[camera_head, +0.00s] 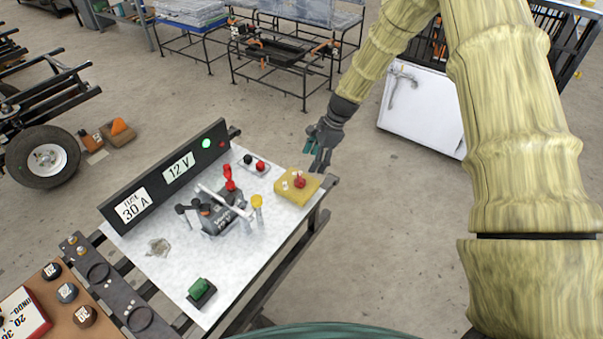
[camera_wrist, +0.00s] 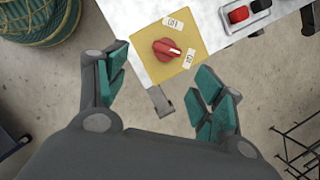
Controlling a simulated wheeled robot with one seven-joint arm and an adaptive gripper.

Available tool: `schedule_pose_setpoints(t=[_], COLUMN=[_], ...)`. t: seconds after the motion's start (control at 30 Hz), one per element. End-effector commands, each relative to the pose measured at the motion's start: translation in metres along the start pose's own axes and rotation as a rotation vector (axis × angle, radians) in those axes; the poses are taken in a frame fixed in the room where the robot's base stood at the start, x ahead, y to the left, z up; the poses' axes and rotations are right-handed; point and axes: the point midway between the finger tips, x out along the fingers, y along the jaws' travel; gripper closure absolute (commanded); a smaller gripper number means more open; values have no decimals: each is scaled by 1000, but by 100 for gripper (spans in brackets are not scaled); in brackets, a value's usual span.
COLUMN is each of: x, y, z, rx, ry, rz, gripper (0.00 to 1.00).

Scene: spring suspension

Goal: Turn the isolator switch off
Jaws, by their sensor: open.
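The isolator switch is a red rotary knob (camera_head: 299,182) on a yellow square plate (camera_head: 285,190) at the right corner of the white bench top. In the wrist view the red knob (camera_wrist: 167,49) has a pale pointer line aimed to the right and slightly down, toward the lower right label (camera_wrist: 189,61). Another label (camera_wrist: 173,22) sits above the knob. The label text is too small to read surely. My gripper (camera_head: 318,150) is open and empty, just beyond the plate's edge in the head view. In the wrist view my gripper (camera_wrist: 163,92) has its fingers apart, with the knob beyond them, untouched.
A black panel (camera_head: 165,177) with a green light and "12 V" and "30 A" labels stands along the bench's back. Red and black terminals (camera_head: 254,164), a clamp-like assembly (camera_head: 218,211) and a green button (camera_head: 199,288) are on the bench. A small bracket (camera_wrist: 160,101) projects near the plate.

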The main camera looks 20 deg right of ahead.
Motion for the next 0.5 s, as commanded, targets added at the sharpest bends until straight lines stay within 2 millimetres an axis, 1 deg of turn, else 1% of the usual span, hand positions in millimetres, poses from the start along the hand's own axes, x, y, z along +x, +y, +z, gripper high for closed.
schedule_pose_setpoints(t=[0.03,0.07,0.17,0.27,0.5], x=[-8,-10,-11,-4,26], y=[-6,-8,-11,-11,-10], z=[3,4,6,6,7], rx=[19,27,41,41,39], ry=[-12,-17,-25,-25,-24], rz=[-3,-3,-1,-1,0], gripper=[32,32,32,32,32])
